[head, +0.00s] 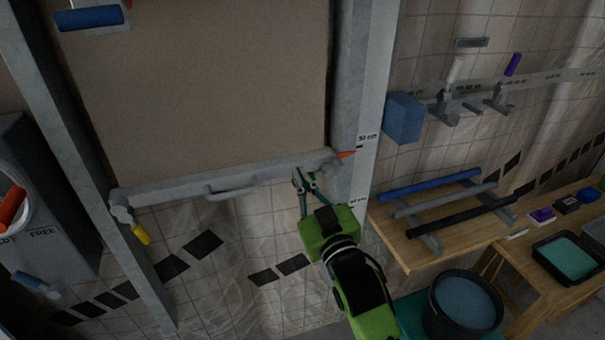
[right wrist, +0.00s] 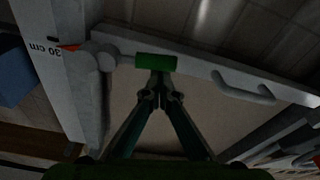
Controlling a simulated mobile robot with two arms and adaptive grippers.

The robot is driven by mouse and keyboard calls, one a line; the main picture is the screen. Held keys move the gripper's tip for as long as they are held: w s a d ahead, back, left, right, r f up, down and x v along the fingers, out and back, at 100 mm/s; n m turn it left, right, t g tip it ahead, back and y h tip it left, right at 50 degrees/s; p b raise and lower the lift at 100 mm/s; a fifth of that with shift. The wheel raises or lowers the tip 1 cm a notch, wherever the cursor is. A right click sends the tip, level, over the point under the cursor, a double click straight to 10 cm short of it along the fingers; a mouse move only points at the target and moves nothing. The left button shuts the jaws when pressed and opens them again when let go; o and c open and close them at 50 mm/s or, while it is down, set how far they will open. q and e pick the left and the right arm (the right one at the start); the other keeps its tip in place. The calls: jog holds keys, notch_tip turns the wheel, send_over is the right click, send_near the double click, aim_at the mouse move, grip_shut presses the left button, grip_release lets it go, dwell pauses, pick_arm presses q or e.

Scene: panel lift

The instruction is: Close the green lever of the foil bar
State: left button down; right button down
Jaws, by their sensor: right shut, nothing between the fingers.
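The grey bar (head: 175,192) runs across the foot of the brown panel (head: 200,80) and has a grey grab handle (head: 230,191). It also shows in the right wrist view (right wrist: 215,77). The green lever (right wrist: 155,62) lies by the bar, near the round grey joint (right wrist: 100,56) at the bar's end. My right gripper (right wrist: 160,80) is shut and empty, its tips at the lever's lower edge; I cannot tell whether they touch. In the head view the right gripper (head: 304,176) is just under the bar's right end, and I cannot make out the lever there. My left gripper is out of view.
A yellow lever (head: 141,234) hangs at the bar's left end. An orange pointer (head: 347,155) sits by the right post's scale. To the right, a wooden bench (head: 410,254) carries several rods, with a black bucket (head: 466,306) below. Tiled wall lies below the bar.

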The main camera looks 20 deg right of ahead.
jog(key=d+f+n+g+y+p, duration=0.1)
jog(key=d+f+n+p, duration=0.3)
jog(key=n, duration=1.1)
jog(key=shift+f+n+g+y, duration=0.3)
jog(key=shift+f+y, duration=0.1)
jog(key=shift+f, duration=1.2)
jog(key=shift+w, duration=0.1)
